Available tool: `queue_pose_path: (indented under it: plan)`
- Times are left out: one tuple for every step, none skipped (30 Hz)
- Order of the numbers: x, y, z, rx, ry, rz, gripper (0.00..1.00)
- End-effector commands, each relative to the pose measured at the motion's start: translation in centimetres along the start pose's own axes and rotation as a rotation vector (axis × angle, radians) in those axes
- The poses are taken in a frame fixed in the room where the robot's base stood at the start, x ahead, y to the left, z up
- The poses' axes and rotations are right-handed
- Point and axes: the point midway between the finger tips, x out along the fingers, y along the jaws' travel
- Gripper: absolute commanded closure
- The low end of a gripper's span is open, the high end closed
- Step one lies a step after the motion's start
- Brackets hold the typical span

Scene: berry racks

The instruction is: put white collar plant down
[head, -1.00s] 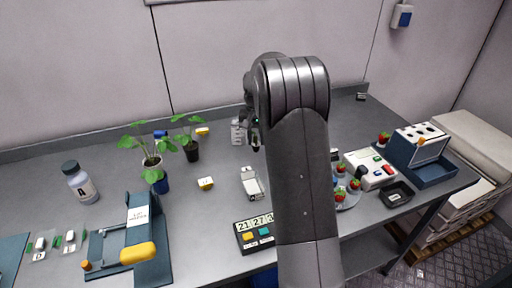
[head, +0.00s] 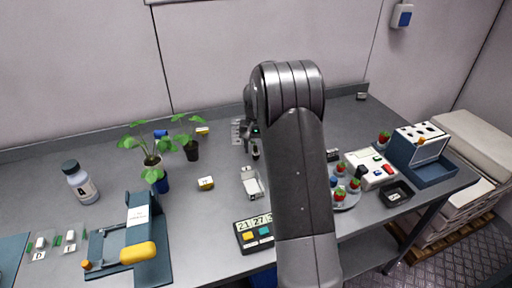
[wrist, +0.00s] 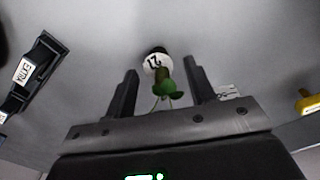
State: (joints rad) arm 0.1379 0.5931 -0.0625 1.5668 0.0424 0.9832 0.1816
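The white collar plant shows in the wrist view, with green leaves (wrist: 168,88), a round white collar (wrist: 155,64) marked with dark digits, and a dark end beyond it. My gripper (wrist: 160,71) has its two fingers spread either side of the plant, with a visible gap on each side. I see no finger touching it. In the head view my gripper (head: 252,148) is over the back middle of the table (head: 215,225); the plant cannot be made out there. Whether its base rests on the table is unclear.
A small yellow-and-white block (head: 206,183) and a white tray (head: 252,183) lie nearby. A plate of berries (head: 347,198) is right of my arm.

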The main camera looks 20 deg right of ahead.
Motion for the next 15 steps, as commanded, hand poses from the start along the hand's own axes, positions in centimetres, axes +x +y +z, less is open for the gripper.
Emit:
queue_pose_path:
  plan:
    - [0.0, 0.0, 0.0, 0.0, 0.0, 0.0, 0.5]
    - [0.0, 0.0, 0.0, 0.0, 0.0, 0.0, 0.5]
    - [0.0, 0.0, 0.0, 0.0, 0.0, 0.0, 0.5]
    - [0.0, 0.0, 0.0, 0.0, 0.0, 0.0, 0.5]
    - [0.0, 0.0, 0.0, 0.0, 0.0, 0.0, 0.5]
    - [-0.1, 0.0, 0.0, 0.0, 0.0, 0.0, 0.5]
    - [-0.1, 0.0, 0.0, 0.0, 0.001, 0.0, 0.5]
    - [-0.3, 0.0, 0.0, 0.0, 0.001, 0.0, 0.5]
    - [-0.6, 0.0, 0.0, 0.0, 0.002, 0.0, 0.5]
    - [-0.9, 0.0, -0.1, 0.0, 0.003, -0.001, 0.5]
    - [-1.3, 0.0, -0.1, 0.0, 0.004, -0.001, 0.5]
    - [-1.9, 0.0, -0.1, 0.0, 0.004, -0.001, 0.5]
    - [-2.4, 0.0, -0.1, 0.0, 0.004, -0.001, 0.5]
    - [-3.0, 0.0, -0.1, 0.0, 0.005, -0.001, 0.5]
    - [-3.9, 0.0, -0.1, 0.0, 0.005, -0.001, 0.5]
